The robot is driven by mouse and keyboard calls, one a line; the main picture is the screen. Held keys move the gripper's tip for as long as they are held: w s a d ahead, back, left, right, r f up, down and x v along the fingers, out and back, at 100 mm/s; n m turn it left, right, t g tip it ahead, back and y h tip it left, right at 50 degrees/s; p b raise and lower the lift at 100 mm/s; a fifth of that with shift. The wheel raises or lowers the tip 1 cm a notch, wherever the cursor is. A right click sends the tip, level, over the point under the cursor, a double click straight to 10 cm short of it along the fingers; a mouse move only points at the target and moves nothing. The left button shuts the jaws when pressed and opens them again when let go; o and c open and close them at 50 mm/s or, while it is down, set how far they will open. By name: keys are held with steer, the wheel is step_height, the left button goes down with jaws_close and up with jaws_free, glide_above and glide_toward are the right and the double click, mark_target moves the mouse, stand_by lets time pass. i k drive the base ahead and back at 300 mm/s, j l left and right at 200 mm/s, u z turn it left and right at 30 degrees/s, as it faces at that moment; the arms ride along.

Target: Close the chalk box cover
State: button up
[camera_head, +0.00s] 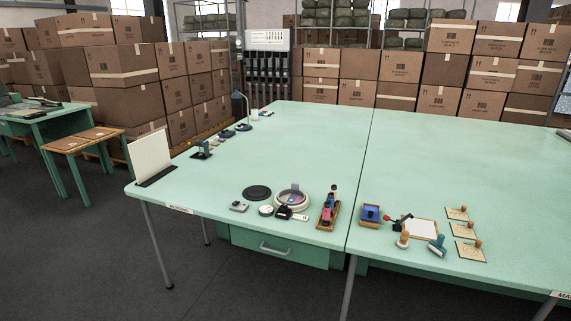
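I cannot tell for certain which object is the chalk box. A round pale dish (291,200) with small pink and blue pieces in it stands open near the front of the left table. A flat black disc (257,192) lies on the tabletop just left of it, apart from it. A small blue box (370,213) on a brown base sits on the right table, and its cover is too small to make out. My gripper is not in this view.
A wooden rack (328,208) with colored items stands right of the dish. Small grey and black objects lie before the dish. Stamps (403,239), a white pad (421,229) and wooden plates (468,250) lie farther right.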

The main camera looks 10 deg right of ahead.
mark_target(366, 215)
steer(key=i+l, duration=0.3)
steer(key=i, duration=0.2)
steer(key=i+l+u, duration=0.1)
steer(key=i+l, duration=0.25)
steer(key=i, duration=0.1)
